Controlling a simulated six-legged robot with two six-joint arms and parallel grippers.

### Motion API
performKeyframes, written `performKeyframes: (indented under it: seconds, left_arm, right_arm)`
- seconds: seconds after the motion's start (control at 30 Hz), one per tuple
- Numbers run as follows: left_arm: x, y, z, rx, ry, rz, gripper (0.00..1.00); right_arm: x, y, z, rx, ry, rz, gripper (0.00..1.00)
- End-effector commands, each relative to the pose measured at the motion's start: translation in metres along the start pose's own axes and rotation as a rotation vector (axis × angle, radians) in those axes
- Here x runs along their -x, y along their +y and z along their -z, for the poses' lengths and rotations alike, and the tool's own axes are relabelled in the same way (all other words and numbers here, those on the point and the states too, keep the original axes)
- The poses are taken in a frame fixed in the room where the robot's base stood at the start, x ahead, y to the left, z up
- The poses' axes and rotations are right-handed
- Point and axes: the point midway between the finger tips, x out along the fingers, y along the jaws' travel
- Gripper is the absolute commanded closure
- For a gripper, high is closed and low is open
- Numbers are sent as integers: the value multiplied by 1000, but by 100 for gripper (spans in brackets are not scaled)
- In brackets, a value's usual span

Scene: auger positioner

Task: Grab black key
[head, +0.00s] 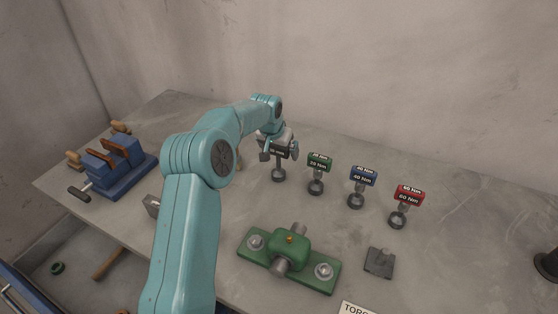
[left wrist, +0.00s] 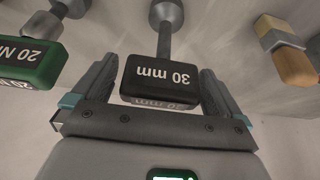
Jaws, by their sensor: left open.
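The black key (head: 279,153) stands upright on the bench, its black block handle at the top of a grey metal shaft. In the left wrist view the handle (left wrist: 160,78) bears a white "30 mm" label. My left gripper (head: 279,149) is open, with one finger on each side of the handle. In the left wrist view its fingers (left wrist: 157,82) flank the block, with a visible gap at the left finger; contact at the right finger is hard to tell. My right gripper is not in view.
Green (head: 319,162), blue (head: 362,176) and red (head: 409,195) keys stand in a row to the right. A green fixture (head: 290,250) and small grey block (head: 379,263) lie nearer. A blue vise (head: 115,165) is at the left. The bench's back right is clear.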

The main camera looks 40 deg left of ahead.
Motion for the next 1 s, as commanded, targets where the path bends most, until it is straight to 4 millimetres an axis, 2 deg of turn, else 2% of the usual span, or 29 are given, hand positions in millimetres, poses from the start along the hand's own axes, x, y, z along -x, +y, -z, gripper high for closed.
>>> performKeyframes:
  seconds: [0.13,0.37,0.6,0.87,1.0]
  left_arm:
    - [-14,-1,2,1,2,1,0]
    - [-16,-1,2,1,3,1,0]
    - [-15,-1,2,2,5,1,78]
    - [-13,-1,4,1,7,2,78]
    - [-3,-1,8,2,8,2,78]
  right_arm:
    - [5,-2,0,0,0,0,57]
    - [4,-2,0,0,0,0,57]
    - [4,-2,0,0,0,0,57]
    - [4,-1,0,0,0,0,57]
    - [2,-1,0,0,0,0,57]
